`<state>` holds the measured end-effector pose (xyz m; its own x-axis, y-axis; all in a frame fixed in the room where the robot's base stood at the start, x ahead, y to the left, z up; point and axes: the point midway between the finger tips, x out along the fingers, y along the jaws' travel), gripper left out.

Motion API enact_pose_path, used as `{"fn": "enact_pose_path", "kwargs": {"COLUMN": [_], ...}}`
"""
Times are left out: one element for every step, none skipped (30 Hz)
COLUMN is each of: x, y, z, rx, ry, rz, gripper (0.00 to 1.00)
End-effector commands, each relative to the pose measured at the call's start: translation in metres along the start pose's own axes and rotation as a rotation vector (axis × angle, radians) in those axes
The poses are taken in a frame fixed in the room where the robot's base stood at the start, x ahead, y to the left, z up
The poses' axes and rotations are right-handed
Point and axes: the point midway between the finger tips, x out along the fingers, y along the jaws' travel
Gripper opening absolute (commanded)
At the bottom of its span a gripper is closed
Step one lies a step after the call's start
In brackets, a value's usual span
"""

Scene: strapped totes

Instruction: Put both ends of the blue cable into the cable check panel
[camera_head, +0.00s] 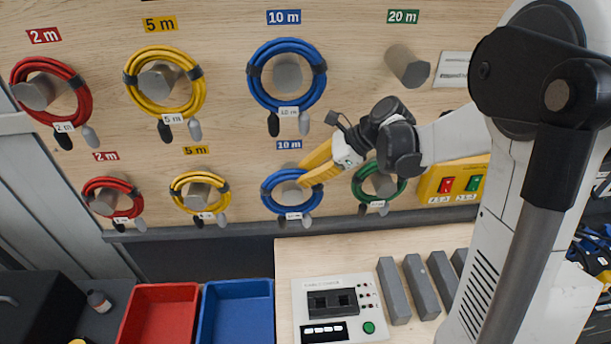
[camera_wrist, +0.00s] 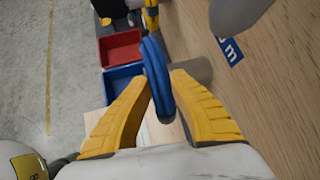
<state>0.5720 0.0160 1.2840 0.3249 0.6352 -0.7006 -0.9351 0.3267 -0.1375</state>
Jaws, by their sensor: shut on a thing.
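The lower blue cable (camera_head: 268,203) hangs coiled on a peg under a 10 m label, with its plugs at the bottom. My yellow-fingered gripper (camera_head: 303,176) is shut on the upper right of this coil, in front of the board. In the wrist view the blue coil (camera_wrist: 156,72) runs between the fingertips (camera_wrist: 164,85). A larger blue cable (camera_head: 256,90) hangs on the peg above it, apart from my gripper. The cable check panel (camera_head: 378,303) lies on the bench below, with two dark sockets, several small lights and a green button.
Red coils (camera_head: 80,88) and yellow coils (camera_head: 134,92) hang to the left, and a green coil (camera_head: 403,187) close to the right. A red bin (camera_head: 160,300) and a blue bin (camera_head: 237,300) stand below. Grey blocks (camera_head: 393,290) lie right of the panel.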

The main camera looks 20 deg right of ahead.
Motion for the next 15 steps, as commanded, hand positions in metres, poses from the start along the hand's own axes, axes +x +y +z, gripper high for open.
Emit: {"fn": "enact_pose_path", "kwargs": {"x": [0.000, 0.001, 0.001, 0.001, 0.001, 0.001, 0.002, 0.002, 0.002, 0.002, 0.002, 0.003, 0.003, 0.003, 0.003], "y": [-0.002, -0.003, -0.004, -0.004, -0.005, -0.006, -0.007, -0.008, -0.009, -0.010, -0.011, -0.012, -0.012, -0.013, -0.014], "z": [0.001, 0.001, 0.001, 0.001, 0.001, 0.001, 0.001, 0.001, 0.001, 0.001, 0.001, 0.001, 0.001, 0.000, 0.000], "rx": [0.000, 0.000, 0.000, 0.000, 0.000, 0.000, 0.000, 0.000, 0.000, 0.000, 0.000, 0.000, 0.000, 0.000, 0.000], "ry": [-0.002, -0.002, -0.002, -0.002, -0.002, -0.002, -0.002, -0.002, -0.002, -0.002, -0.002, -0.002, -0.002, -0.002, -0.002], "rz": [0.000, 0.000, 0.000, 0.000, 0.000, 0.000, 0.000, 0.000, 0.000, 0.000, 0.000, 0.000, 0.000, 0.000, 0.000], "gripper": [0.00, 0.00, 0.00, 0.00, 0.00, 0.00, 0.00, 0.00, 0.00, 0.00, 0.00, 0.00, 0.00, 0.00, 0.00]}}
